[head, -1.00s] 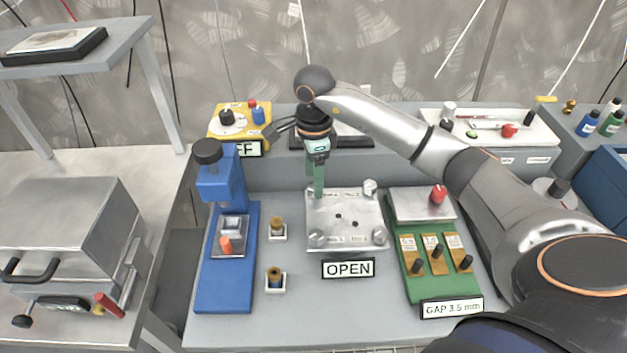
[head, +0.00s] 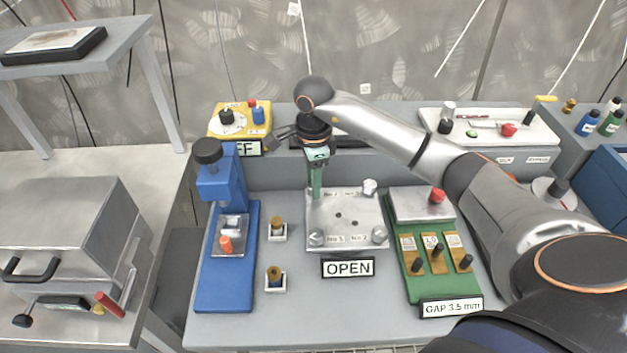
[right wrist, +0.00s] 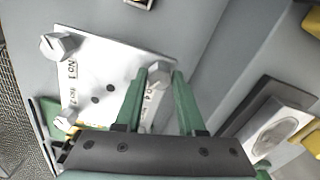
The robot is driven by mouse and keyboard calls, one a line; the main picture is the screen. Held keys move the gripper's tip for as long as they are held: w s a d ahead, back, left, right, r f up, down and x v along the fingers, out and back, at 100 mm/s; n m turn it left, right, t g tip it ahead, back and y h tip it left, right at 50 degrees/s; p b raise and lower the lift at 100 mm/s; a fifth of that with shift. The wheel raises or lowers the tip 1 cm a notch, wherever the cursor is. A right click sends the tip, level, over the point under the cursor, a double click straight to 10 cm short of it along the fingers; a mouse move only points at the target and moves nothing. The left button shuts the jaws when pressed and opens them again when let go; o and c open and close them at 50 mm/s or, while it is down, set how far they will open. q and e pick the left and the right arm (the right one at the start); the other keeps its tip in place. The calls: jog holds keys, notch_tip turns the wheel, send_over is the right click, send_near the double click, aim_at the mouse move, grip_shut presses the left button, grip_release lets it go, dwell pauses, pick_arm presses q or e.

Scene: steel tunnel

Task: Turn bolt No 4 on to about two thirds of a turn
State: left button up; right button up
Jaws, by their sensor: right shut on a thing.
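A square metal plate (head: 345,217) lies flat on the bench with a bolt near each corner. The right gripper (head: 316,196) points down at its far left corner in the head view. Bolt No 1 (right wrist: 57,45) and bolt No 2 (right wrist: 65,120) show there too. In the head view another bolt (head: 370,187) stands at the far right corner. The gripper hides bolt No 4 in the head view. The left gripper is not in view.
An "OPEN" sign (head: 348,268) stands in front of the plate. A blue press (head: 222,270) is on the left, and a green fixture (head: 418,285) with a red knob is on the right. A yellow box (head: 240,117) sits behind. Two small holders stand between press and plate.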

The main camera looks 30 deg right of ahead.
grip_shut()
jog(key=m, duration=0.4)
jog(key=shift+m, duration=0.4)
jog(key=m+p, duration=0.1)
jog(key=m, duration=0.5)
jog(key=m+p, duration=0.1)
jog(key=m, duration=0.5)
jog(key=shift+r+m, duration=0.1)
jog(key=shift+m, duration=0.3)
jog(key=m+p, duration=0.1)
jog(key=m, duration=0.4)
jog(key=shift+m, duration=0.3)
